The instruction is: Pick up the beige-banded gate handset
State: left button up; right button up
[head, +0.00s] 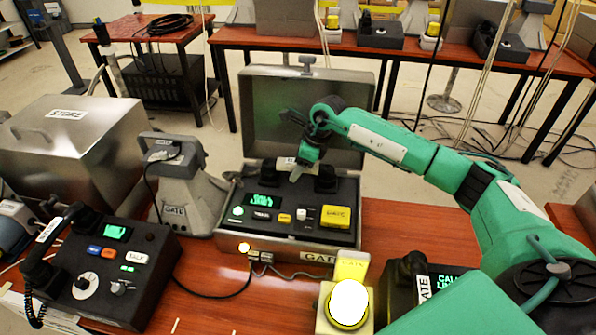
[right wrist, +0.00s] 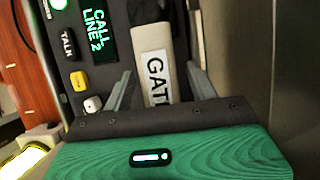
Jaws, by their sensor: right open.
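The gate handset (head: 325,180) lies across the back of the panel in the open metal case, mostly covered by my right gripper in the head view. In the right wrist view, its beige band (right wrist: 155,78) with a white GATE label shows between my fingers. My right gripper (head: 297,172) is over the handset's middle, pointing down. In the right wrist view, the right gripper (right wrist: 161,90) is open, with one finger on each side of the band. I cannot tell whether the fingers touch it. My left gripper is not in view.
The gate phone's panel (head: 262,222) has a lit screen and buttons. The case's raised lid (head: 262,100) stands close behind my gripper. Another phone (head: 130,290) with its own handset sits at the left. A lit lamp (head: 348,303) stands in front.

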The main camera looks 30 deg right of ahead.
jog(key=shift+c, duration=0.5)
jog(key=c, duration=1.1)
